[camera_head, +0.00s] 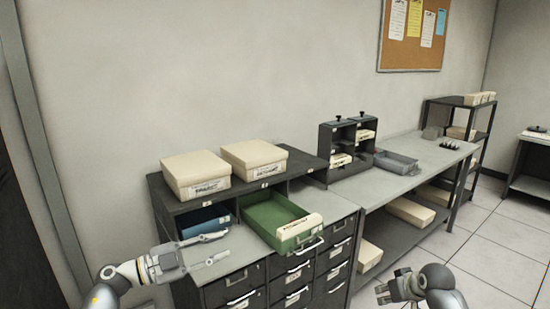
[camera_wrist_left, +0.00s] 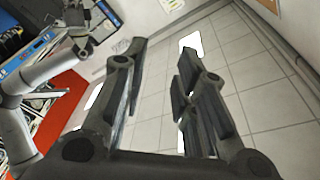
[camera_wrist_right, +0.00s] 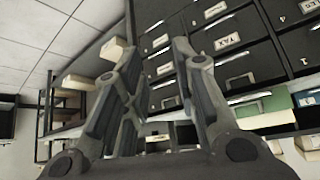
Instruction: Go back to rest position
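My left gripper (camera_head: 212,248) is in the head view at lower left, in front of the cabinet, with its fingers apart and nothing between them. It also shows open and empty in the left wrist view (camera_wrist_left: 160,70). My right gripper (camera_head: 384,293) is at the bottom of the head view, right of the cabinet's drawers. In the right wrist view (camera_wrist_right: 155,65) its fingers are apart with nothing held between them; cabinet drawers and shelves show behind.
A grey cabinet (camera_head: 330,204) carries two cream boxes (camera_head: 197,172) on its upper shelf. A green tray (camera_head: 272,219) juts out at its front, beside a blue one (camera_head: 205,221). A workbench (camera_head: 400,182) with a grey tray (camera_head: 396,162) stands to the right. The tiled floor (camera_head: 500,240) at right is clear.

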